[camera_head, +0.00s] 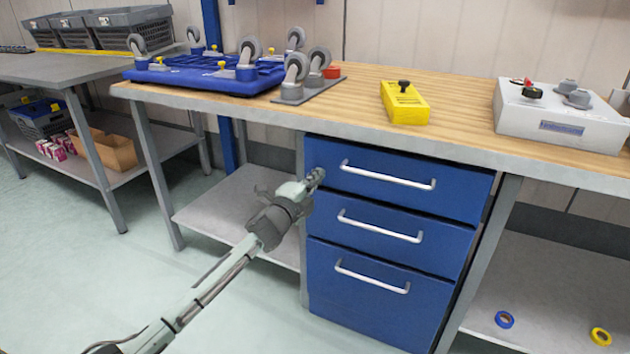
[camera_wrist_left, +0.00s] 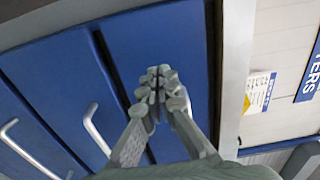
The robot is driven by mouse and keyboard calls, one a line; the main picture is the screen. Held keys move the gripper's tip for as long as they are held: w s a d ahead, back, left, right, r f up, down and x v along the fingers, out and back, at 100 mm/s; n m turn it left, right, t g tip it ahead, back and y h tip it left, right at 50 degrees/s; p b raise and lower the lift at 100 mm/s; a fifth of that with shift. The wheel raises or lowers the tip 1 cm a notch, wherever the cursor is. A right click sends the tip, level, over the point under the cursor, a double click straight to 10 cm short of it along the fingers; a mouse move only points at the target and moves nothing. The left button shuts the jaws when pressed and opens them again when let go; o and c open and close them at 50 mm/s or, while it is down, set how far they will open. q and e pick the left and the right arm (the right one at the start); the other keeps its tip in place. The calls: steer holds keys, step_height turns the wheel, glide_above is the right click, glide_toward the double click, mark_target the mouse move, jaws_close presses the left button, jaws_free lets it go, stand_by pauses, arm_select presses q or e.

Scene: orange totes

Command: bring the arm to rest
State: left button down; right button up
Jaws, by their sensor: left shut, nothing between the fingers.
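My left gripper (camera_head: 316,176) is shut and empty. In the head view its arm reaches in from the lower left, and its tips appear in front of the left edge of the blue drawer unit (camera_head: 378,250), level with the top drawer. In the left wrist view the gripper (camera_wrist_left: 158,84) has its fingertips together against the blue drawer fronts (camera_wrist_left: 60,70). I cannot tell whether the tips touch the drawer unit. All the drawers look closed. My right gripper is not in view.
The wooden workbench (camera_head: 350,98) holds a blue platform with casters (camera_head: 220,78), a yellow box (camera_head: 404,103) and a white control box (camera_head: 560,118). A grey table (camera_head: 75,68) stands left. A blue tape roll (camera_head: 504,320) and a yellow one (camera_head: 600,336) lie on the lower right shelf.

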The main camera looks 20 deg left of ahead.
arm_select(q)
steer(key=s, duration=1)
steer(key=s+f+n+g+y, duration=0.2)
steer(key=s+f+n+g, duration=0.3)
steer(key=s+f, duration=0.4)
steer(key=s+f+n+g+y, duration=0.1)
steer(key=s+f+n+g, duration=0.2)
steer(key=s+f+n, duration=0.55)
steer(key=s+d+f+n+g+h, duration=0.1)
steer(key=s+d+f+n+g, duration=0.2)
steer(key=s+f+g, duration=0.3)
steer(key=s+f, duration=0.5)
steer(key=s, duration=0.4)
steer(key=shift+s+d+f+g, duration=0.2)
steer(key=shift+s+f+g, duration=0.15)
steer(key=shift+s+g, duration=0.05)
